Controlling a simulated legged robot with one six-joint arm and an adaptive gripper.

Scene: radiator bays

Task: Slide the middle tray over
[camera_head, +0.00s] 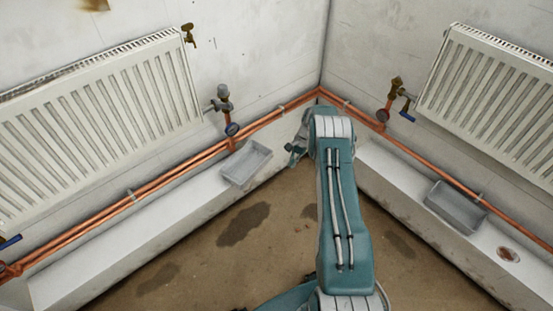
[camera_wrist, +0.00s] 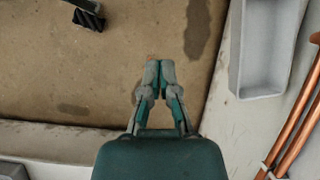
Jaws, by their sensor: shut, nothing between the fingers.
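Two grey open trays show in the head view. One tray (camera_head: 246,162) sits on the left white ledge, below the copper pipes, and looks empty. The other tray (camera_head: 456,206) sits on the right ledge. I cannot tell which is the middle one. My gripper (camera_head: 293,158) is to the right of the left tray, apart from it, near the corner. In the wrist view my gripper (camera_wrist: 158,66) is shut and empty over the brown floor. A pale grey tray (camera_wrist: 264,45) lies to its right on a ledge, apart from the fingertips; it appears to be the left tray.
Copper pipes (camera_head: 180,180) run along both walls above the ledges. Valves (camera_head: 224,108) and white radiators (camera_head: 110,105) are on the walls. A round drain-like spot (camera_head: 508,254) is on the right ledge. The stained floor (camera_head: 190,250) between the ledges is free at left.

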